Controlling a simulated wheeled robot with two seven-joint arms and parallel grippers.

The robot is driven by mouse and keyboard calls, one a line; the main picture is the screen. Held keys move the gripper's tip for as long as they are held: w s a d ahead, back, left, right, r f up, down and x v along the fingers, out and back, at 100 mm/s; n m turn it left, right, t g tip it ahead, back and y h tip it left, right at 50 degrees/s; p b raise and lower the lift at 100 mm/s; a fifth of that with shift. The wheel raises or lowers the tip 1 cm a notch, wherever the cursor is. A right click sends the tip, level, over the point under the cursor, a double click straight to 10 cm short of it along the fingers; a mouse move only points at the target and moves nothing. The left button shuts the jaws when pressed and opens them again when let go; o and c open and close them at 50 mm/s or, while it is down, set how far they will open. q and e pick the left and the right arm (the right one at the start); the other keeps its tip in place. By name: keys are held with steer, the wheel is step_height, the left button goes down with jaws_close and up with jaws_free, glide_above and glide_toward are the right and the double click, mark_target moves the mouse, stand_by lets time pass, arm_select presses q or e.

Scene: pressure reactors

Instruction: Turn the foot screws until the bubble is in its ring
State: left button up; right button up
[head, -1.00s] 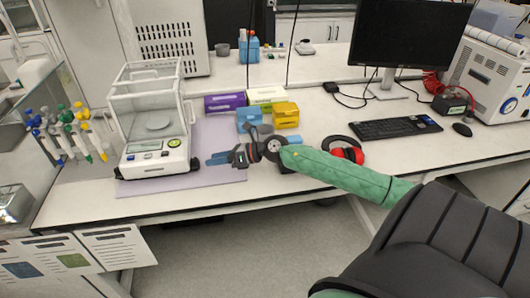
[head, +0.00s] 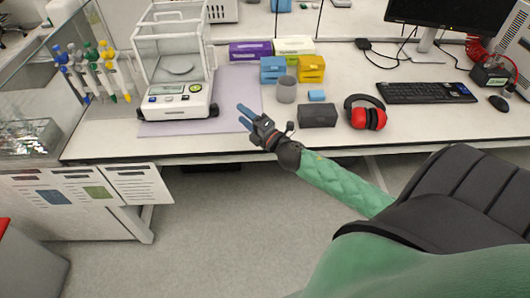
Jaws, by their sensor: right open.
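The white balance (head: 180,108) with a clear draft shield stands on a pale purple mat (head: 235,112) at the left of the bench. A dark foot shows at its front right corner (head: 213,110); other feet are hard to make out. A small green round spot (head: 197,88) shows on its front panel; I cannot make out a bubble or ring in it. My right gripper (head: 245,112) is open and empty, its blue fingers pointing toward the balance from the right, apart from it, near the bench's front edge. My left gripper is not in view.
A black box (head: 317,116), grey cup (head: 286,90), small blue block (head: 317,96) and red ear muffs (head: 367,115) stand right of my gripper. Blue (head: 272,70) and yellow (head: 311,69) boxes are behind. Pipettes (head: 95,72) hang left of the balance.

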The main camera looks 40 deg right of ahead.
steer(key=s+a+f+m+g+h, duration=0.2)
steer(key=s+f+m+g+h, duration=0.5)
steer(key=s+f+m, duration=0.6)
steer(key=shift+a+f+m+g+h, duration=0.25)
steer(key=shift+f+m+g, duration=0.45)
steer(key=shift+f+m, duration=0.95)
steer(key=shift+f, duration=0.2)
